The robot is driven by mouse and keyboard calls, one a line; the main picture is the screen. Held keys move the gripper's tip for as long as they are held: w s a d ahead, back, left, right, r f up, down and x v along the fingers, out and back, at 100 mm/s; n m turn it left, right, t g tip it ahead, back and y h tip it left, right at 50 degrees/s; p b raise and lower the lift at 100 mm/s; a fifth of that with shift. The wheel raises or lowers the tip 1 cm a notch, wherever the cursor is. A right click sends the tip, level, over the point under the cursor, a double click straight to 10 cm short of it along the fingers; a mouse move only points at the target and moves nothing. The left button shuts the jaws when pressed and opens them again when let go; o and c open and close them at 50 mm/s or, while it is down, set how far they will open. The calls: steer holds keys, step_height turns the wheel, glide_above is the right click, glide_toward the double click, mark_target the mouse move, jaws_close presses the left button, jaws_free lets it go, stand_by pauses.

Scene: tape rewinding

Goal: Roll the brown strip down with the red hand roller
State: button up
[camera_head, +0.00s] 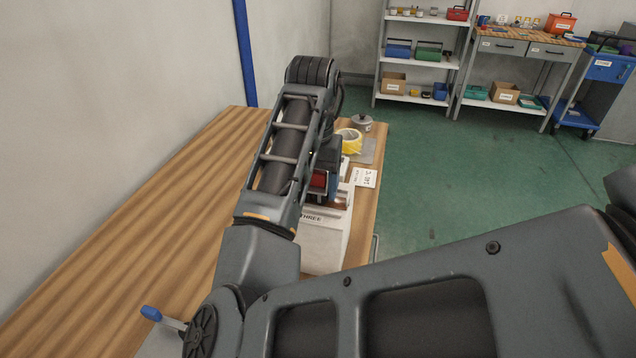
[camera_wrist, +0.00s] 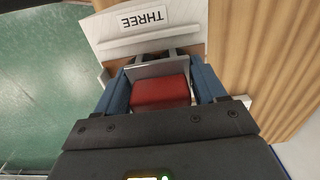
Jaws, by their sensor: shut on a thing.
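The red hand roller (camera_wrist: 160,93) is between the two blue fingers of my gripper (camera_wrist: 163,84) in the wrist view. A bit of its red also shows in the head view (camera_head: 319,181), mostly covered by my arm. My gripper is shut on it, over the white panel marked THREE (camera_wrist: 180,17). The same panel is under my gripper in the head view (camera_head: 322,240). A small brown patch (camera_head: 341,201) beside my gripper may be part of the brown strip. The rest is hidden, and I cannot tell whether the roller touches it.
The wooden bench (camera_head: 165,200) is clear on the left, along the wall. A yellow tape roll (camera_head: 351,139), a metal pot (camera_head: 362,122) and a white card (camera_head: 364,178) are near its right edge. A blue-handled tool (camera_head: 152,314) lies at the front. Shelves stand far back.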

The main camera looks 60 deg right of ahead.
steer(key=shift+w+a, duration=0.3)
steer(key=shift+w, duration=0.65)
steer(key=shift+s+r, duration=0.1)
steer(key=shift+s, duration=0.15)
steer(key=shift+s+d+f+p, duration=0.1)
steer(key=shift+s+d+p, duration=0.15)
steer(key=shift+s+p, duration=0.35)
steer(key=shift+s+d+f+p, duration=0.1)
steer(key=shift+s+d+p, duration=0.2)
steer(key=shift+s, duration=0.45)
steer(key=shift+w+a, duration=0.1)
steer(key=shift+w, duration=0.05)
steer(key=shift+w+a, duration=0.25)
steer(key=shift+w, duration=0.45)
steer(key=shift+w+a, duration=0.2)
steer(key=shift+w, duration=0.5)
steer(key=shift+s+r, duration=0.1)
steer(key=shift+s, duration=0.05)
steer(key=shift+s+d+r+p, duration=0.1)
steer(key=shift+s+d+p, duration=0.15)
steer(key=shift+s, duration=0.45)
steer(key=shift+s+d+r+p, duration=0.1)
steer(key=shift+s+d, duration=0.15)
steer(key=shift+s, duration=0.4)
steer(key=shift+w+f, duration=0.1)
